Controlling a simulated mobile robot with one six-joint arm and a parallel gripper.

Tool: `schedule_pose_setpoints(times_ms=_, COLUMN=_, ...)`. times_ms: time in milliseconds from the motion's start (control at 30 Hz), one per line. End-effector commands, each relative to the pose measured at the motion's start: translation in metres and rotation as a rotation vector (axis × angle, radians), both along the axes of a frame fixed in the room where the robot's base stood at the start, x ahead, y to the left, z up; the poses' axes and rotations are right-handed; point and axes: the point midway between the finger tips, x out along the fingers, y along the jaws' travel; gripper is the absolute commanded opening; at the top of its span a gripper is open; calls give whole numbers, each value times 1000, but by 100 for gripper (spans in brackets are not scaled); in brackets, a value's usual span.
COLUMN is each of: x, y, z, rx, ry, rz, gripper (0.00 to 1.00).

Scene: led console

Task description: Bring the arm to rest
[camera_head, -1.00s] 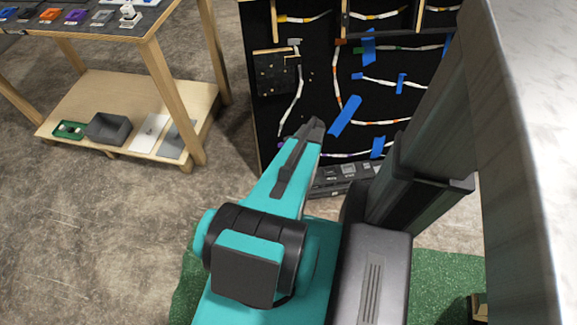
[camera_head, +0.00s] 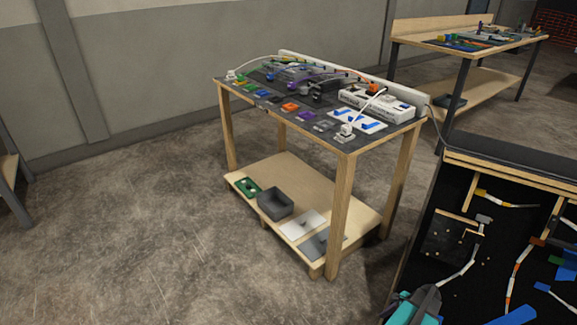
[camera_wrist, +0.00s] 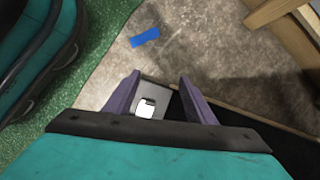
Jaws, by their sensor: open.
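My gripper (camera_wrist: 157,82) shows in the wrist view with its two purple-grey fingers apart and nothing held between them. Past the fingers lie a grey piece with a small white square (camera_wrist: 147,107) and a black surface. In the head view only a small teal and black part of my arm (camera_head: 416,306) shows at the bottom edge, in front of the black board (camera_head: 450,300). The gripper's fingers cannot be made out in that view.
A second bench (camera_head: 465,60) stands behind. The concrete floor (camera_head: 130,240) at left is clear. The wrist view shows green carpet (camera_wrist: 105,22) and a blue strip (camera_wrist: 145,37).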

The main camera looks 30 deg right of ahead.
Motion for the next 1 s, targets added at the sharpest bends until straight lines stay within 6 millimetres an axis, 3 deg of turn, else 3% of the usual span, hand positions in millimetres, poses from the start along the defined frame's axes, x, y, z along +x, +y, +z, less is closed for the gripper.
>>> schedule_pose_setpoints(times_ms=200, x=51, y=37, z=-4, rx=12, ry=4, rz=120, gripper=50)
schedule_pose_setpoints(times_ms=500, x=104, y=96, z=-9, rx=25, ry=22, rz=283, gripper=50)
schedule_pose_setpoints(times_ms=1000, x=161, y=206, z=-16, rx=32, ry=61, rz=585, gripper=50)
